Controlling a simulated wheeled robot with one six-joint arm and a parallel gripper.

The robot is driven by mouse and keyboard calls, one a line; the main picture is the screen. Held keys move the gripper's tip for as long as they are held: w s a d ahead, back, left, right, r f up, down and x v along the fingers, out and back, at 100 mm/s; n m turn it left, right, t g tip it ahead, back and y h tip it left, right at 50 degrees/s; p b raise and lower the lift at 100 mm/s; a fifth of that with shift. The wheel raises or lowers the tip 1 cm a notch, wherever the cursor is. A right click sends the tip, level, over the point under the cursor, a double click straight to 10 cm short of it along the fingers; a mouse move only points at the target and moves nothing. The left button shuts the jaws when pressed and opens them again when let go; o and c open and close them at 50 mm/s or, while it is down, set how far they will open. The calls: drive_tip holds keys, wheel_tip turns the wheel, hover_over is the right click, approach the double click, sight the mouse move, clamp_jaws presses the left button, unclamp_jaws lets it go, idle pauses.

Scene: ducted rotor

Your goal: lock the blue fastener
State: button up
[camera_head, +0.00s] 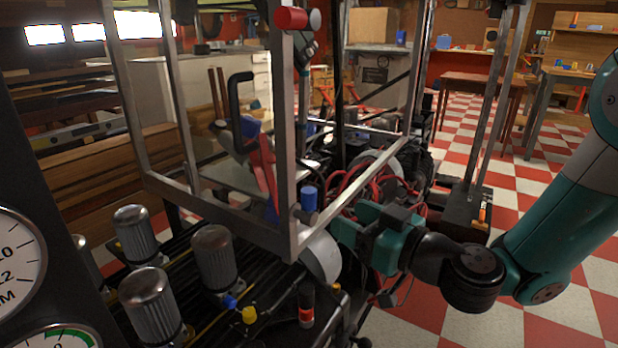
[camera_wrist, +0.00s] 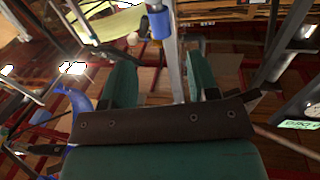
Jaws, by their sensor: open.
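The blue fastener (camera_head: 309,197) is a small blue cylinder on the near upright post of the metal frame, low down by its bottom corner. In the wrist view the blue fastener (camera_wrist: 160,22) shows at the top centre, beyond the fingertips. My gripper (camera_head: 343,226) is just right of and slightly below the fastener in the head view. In the wrist view my gripper (camera_wrist: 158,52) has its two green fingers apart, with nothing held between them. The fastener appears ahead of the gap, not gripped. The exact distance is hard to tell.
The metal frame (camera_head: 227,226) surrounds the space left of my gripper. A red-capped fastener (camera_head: 291,18) sits high on the same post. Several metal cylinders (camera_head: 216,257) stand at lower left. Red cables (camera_head: 352,178) and machinery lie behind. The checkered floor (camera_head: 440,315) at lower right is clear.

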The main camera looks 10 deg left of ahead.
sight(315, 201)
drive_tip(key=p+x, duration=0.1)
drive_tip(key=p, duration=0.1)
drive_tip(key=p+x, duration=0.3)
drive_tip(key=p, duration=0.1)
drive_tip(key=shift+a+r+p, duration=0.3)
drive_tip(key=shift+r, duration=0.05)
drive_tip(key=p+x, duration=0.1)
drive_tip(key=x, duration=0.1)
drive_tip(key=p+x, duration=0.1)
drive_tip(key=x, duration=0.1)
drive_tip(key=p+x, duration=0.2)
drive_tip(key=shift+d+f, duration=0.1)
drive_tip(key=shift+f, duration=0.25)
clamp_jaws()
